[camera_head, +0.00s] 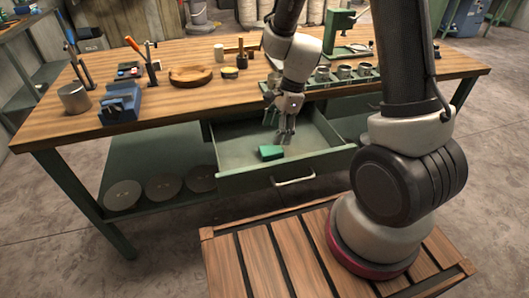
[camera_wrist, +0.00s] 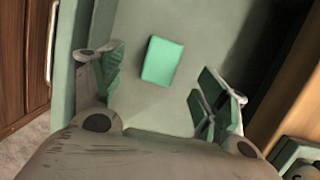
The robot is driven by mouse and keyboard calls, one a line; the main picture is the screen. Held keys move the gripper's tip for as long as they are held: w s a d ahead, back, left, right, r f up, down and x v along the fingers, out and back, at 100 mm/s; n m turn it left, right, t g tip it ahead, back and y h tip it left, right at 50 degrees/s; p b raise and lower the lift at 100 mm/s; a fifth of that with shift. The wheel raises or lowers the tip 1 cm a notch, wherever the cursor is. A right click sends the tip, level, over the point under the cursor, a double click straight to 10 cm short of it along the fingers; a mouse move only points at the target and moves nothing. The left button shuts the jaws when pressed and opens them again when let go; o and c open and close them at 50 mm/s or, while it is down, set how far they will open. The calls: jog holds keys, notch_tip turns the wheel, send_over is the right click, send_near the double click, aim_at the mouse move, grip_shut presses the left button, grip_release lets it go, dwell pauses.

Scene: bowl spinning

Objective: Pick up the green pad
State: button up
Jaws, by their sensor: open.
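The green pad (camera_head: 271,153) is a small block lying flat on the floor of the open drawer (camera_head: 291,173), near its front wall. In the wrist view the pad (camera_wrist: 162,61) lies beyond my gripper (camera_wrist: 160,88), between the lines of its two fingers and closer to the left one. My gripper also shows in the head view (camera_head: 281,130), pointing down into the drawer behind the pad. The fingers are spread open with green fingertip pads, and nothing is between them. The gripper is apart from the green pad.
The wooden bench top (camera_head: 200,104) stands above the drawer. The drawer floor around the pad is clear.

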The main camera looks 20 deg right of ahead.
aim_at(272, 148)
jog(key=shift+a+f, duration=0.15)
jog(key=shift+f, duration=0.4)
jog(key=x, duration=0.4)
jog(key=d+x, duration=0.1)
jog(key=x, duration=0.1)
jog(key=shift+w+f, duration=0.3)
jog(key=shift+f, duration=0.15)
jog(key=c, duration=1.1)
